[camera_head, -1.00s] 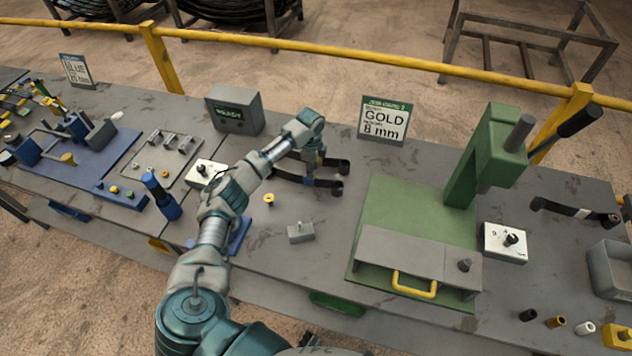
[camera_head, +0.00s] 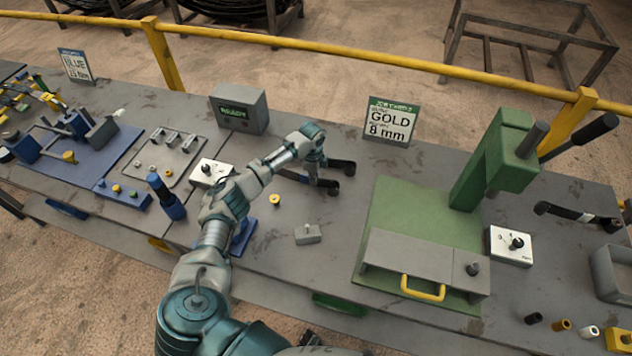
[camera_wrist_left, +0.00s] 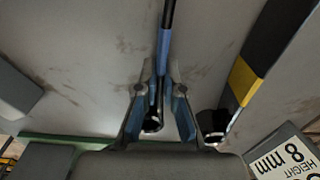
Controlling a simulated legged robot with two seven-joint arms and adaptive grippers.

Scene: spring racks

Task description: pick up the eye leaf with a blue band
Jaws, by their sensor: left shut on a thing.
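The blue-banded eye leaf is a long black strip with a rolled eye at its end. In the left wrist view its blue band (camera_wrist_left: 165,45) runs down between the fingers. My left gripper (camera_wrist_left: 160,92) is shut on this leaf close to its eye. My right gripper is not in view.
A green press (camera_head: 420,215) with a yellow-handled drawer stands to the right. A "GOLD 8 mm" sign (camera_head: 390,120) stands behind. A grey display box (camera_head: 238,110) and a blue fixture (camera_head: 75,150) are to the left. A small grey block (camera_head: 308,234) lies in front.

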